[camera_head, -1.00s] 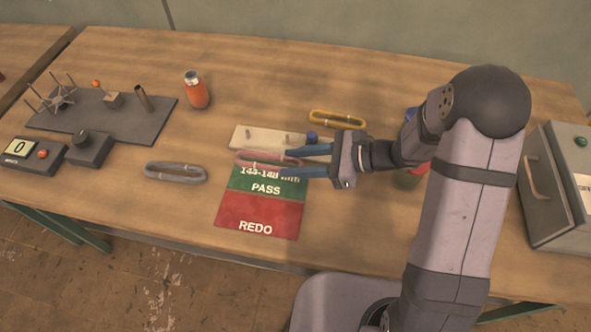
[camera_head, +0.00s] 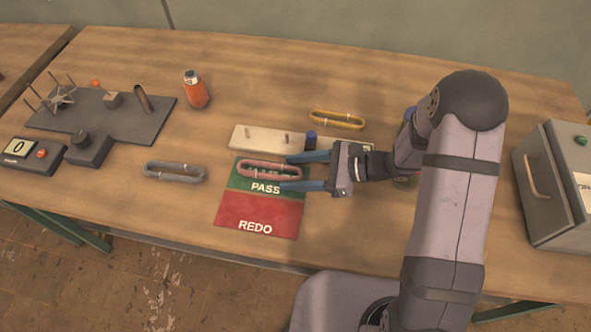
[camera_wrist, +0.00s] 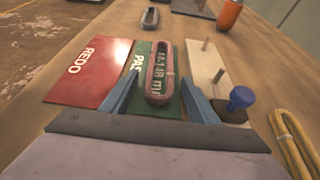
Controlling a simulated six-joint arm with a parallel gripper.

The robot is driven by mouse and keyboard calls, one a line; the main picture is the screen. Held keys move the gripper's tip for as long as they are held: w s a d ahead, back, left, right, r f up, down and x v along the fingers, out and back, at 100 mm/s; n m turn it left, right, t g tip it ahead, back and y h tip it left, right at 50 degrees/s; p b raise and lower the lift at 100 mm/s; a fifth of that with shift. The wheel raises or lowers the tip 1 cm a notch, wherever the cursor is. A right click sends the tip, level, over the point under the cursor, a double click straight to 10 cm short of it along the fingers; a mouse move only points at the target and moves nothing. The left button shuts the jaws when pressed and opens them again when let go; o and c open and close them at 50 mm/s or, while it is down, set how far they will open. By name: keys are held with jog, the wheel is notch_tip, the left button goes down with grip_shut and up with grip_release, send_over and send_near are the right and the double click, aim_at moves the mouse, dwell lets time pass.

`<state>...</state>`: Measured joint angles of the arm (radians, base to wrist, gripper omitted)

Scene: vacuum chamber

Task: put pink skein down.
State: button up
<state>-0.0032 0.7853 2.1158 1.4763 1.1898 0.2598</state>
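The pink skein (camera_head: 268,176), a long narrow loop, lies on the green PASS half (camera_head: 238,184) of the mat and covers part of its printed text. It also shows in the wrist view (camera_wrist: 158,99), lengthwise between the blue fingers. My gripper (camera_head: 285,173) is open at the skein's right end. In the wrist view, my gripper (camera_wrist: 160,76) has a gap on both sides of the skein, and the fingers do not appear to touch it.
The red REDO half (camera_head: 258,212) adjoins the green half. A pale board with pegs (camera_head: 256,138) and a blue-knobbed piece (camera_head: 311,137) stand close behind. A grey skein (camera_head: 175,172) lies left, a yellow skein (camera_head: 337,119) behind right. An orange bottle (camera_head: 195,92) stands farther back.

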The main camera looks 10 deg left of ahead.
jog(key=shift+r, duration=0.15)
jog(key=shift+d+r, duration=0.1)
jog(key=b+v, duration=0.1)
jog(key=v, duration=1)
jog(key=shift+d+r+b, duration=0.1)
jog(key=shift+d+b, duration=0.2)
jog(key=shift+d, duration=0.1)
